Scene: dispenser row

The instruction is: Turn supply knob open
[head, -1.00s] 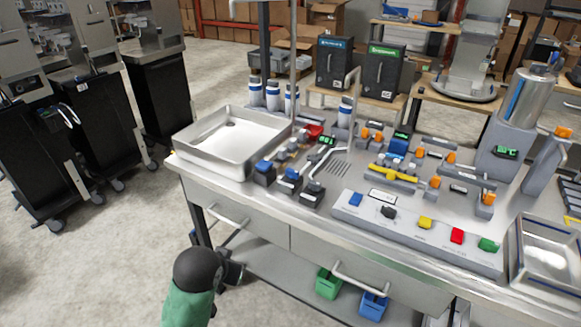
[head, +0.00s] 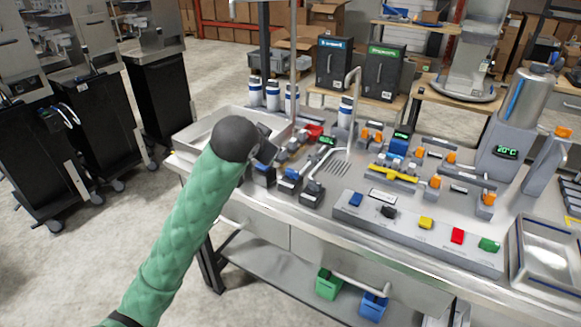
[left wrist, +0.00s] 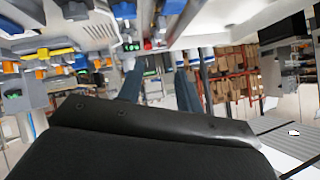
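My left gripper (head: 266,147) is raised over the left part of the bench, near the steel tray's right side and the left end of the dispenser row; the arm partly covers it. In the left wrist view its two grey fingers (left wrist: 160,88) stand apart with nothing seen between them. The dispenser row has blue-topped units (head: 290,174) and a dark-topped unit (head: 313,187). Behind them are a red part (head: 314,130) and a green display (head: 327,141). A yellow handle (head: 394,175) and several orange knobs (head: 435,181) are further right. I cannot tell which is the supply knob. My right gripper is out of view.
A steel tray (head: 190,139) lies at the bench's left end, partly behind my arm. A front panel (head: 345,210) carries several coloured buttons. A curved spout (head: 348,105) stands mid-bench. Green (head: 328,284) and blue (head: 373,305) bins sit below.

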